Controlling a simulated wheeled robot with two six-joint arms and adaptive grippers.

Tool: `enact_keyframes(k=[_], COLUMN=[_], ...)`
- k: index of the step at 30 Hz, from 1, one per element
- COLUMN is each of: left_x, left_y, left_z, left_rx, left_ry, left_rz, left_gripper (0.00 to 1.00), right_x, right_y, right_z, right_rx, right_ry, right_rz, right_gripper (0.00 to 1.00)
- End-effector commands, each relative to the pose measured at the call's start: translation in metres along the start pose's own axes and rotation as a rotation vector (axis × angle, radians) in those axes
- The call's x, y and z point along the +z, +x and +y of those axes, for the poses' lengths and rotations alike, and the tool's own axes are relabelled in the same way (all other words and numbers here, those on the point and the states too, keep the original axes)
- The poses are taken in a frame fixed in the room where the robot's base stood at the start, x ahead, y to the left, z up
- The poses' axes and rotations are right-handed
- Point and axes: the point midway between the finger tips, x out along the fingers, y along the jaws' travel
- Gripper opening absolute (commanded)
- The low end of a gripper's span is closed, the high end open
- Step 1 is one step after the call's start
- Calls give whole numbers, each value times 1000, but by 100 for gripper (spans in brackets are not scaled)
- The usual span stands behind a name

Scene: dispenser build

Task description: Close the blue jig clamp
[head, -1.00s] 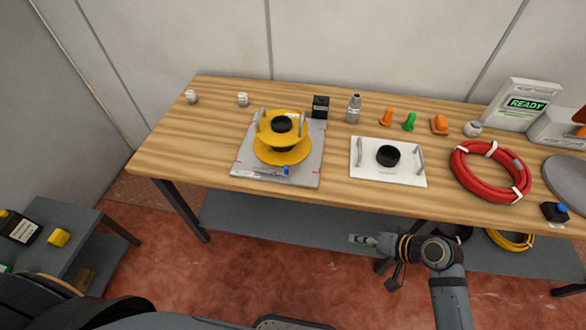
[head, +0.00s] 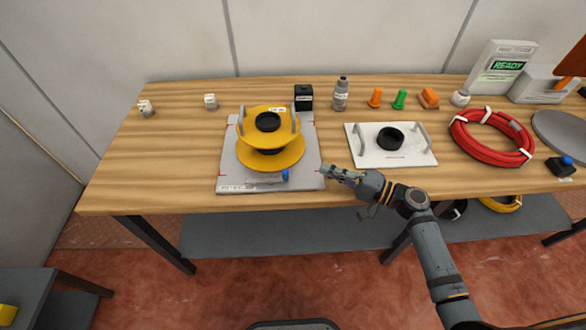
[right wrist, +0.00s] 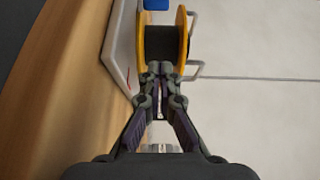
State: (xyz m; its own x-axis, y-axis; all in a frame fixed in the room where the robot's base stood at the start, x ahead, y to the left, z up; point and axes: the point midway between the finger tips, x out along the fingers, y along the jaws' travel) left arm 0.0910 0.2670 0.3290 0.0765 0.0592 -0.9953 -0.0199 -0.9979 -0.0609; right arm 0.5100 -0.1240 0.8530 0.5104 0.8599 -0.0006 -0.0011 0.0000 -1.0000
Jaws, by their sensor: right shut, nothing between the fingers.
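The blue jig clamp (head: 285,175) is a small blue knob on a pale bar at the front edge of the grey jig plate (head: 232,170). My right gripper (head: 325,170) is shut and empty just right of the plate's right edge, apart from the clamp. In the right wrist view its closed fingertips (right wrist: 160,70) point at the spool (right wrist: 181,40), and the blue clamp part (right wrist: 156,4) shows at the top edge. My left gripper is out of view.
A white plate (head: 360,155) with handles and a black ring lies to the right. Behind stand a black box (head: 304,97), a grey bottle (head: 341,93) and orange and green pieces. A red hose coil (head: 457,135) lies farther right.

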Motion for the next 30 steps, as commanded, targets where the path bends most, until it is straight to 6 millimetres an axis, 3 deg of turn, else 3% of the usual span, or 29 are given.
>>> enact_keyframes(k=[5, 11, 18, 24, 30], left_x=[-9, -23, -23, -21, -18], left_y=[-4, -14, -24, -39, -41], left_z=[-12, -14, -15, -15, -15], left_rx=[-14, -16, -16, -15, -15], left_ry=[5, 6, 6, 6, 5], left_rz=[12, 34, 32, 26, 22], left_gripper=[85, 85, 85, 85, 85], right_x=[0, 0, 1, 30, 38], right_y=[13, 54, 104, 90, 87], right_z=[-2, -5, -4, -2, 0], right_rx=[-4, -7, -4, 2, 1], right_ry=[0, 3, 2, 2, -1], right_rz=[0, -1, -2, -1, -1], right_gripper=[0, 0, 0, 0, 0])
